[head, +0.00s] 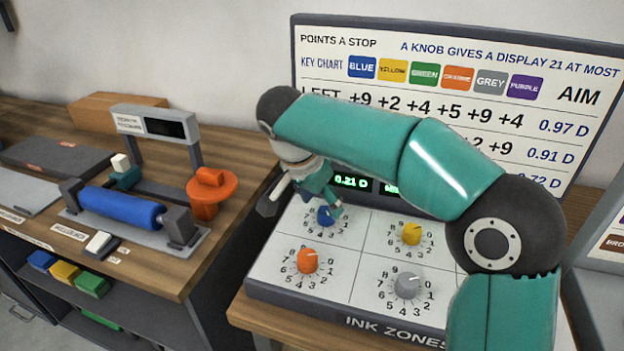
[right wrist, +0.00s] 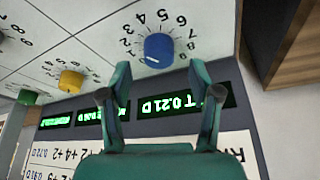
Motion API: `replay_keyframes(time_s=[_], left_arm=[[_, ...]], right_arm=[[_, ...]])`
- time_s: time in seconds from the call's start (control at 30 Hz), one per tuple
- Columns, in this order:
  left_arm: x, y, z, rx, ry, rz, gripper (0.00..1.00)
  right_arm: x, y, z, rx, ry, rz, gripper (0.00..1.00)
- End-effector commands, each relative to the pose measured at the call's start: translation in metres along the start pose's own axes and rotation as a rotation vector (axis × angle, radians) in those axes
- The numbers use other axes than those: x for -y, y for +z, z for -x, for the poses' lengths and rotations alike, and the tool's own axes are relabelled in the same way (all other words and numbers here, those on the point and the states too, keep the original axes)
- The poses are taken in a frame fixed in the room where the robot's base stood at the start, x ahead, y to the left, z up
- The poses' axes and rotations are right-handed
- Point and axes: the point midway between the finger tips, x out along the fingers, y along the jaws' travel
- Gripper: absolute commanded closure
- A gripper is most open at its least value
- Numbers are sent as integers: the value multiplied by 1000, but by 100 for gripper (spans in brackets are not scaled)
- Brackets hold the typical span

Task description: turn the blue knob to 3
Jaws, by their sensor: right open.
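The blue knob (head: 325,215) sits at the back left of the white panel (head: 350,250), in a ring of digits. It also shows in the right wrist view (right wrist: 158,48), with a pale mark on its lower-left side, near the low end of the scale; I cannot read its exact digit. My right gripper (right wrist: 160,76) is open and empty, its fingers apart below the knob in that view. In the head view the right gripper (head: 303,197) is over the panel's back left and partly hides the dial. My left gripper is not in view.
An orange knob (head: 307,261), a yellow knob (head: 411,233) and a grey knob (head: 407,286) share the panel. Green displays (right wrist: 180,103) stand behind, the nearest reading 0.21 D. A chart board (head: 580,70) rises at the back. A roller stand (head: 120,207) is at left.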

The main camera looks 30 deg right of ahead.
Motion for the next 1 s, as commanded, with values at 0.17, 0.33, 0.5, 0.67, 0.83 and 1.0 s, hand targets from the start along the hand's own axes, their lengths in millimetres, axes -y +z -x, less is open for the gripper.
replay_keyframes(time_s=[0.17,0.33,0.5,0.67,0.83,1.0], left_arm=[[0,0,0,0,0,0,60],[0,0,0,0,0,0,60],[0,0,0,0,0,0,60],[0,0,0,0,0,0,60],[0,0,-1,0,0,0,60],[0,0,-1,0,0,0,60]], right_arm=[[2,0,38,-1,-6,1,37],[2,0,66,-1,-4,1,37],[1,0,80,-1,-2,1,37],[1,0,82,0,0,1,37],[1,0,82,-1,-1,1,37],[1,0,82,-1,-1,1,37]])
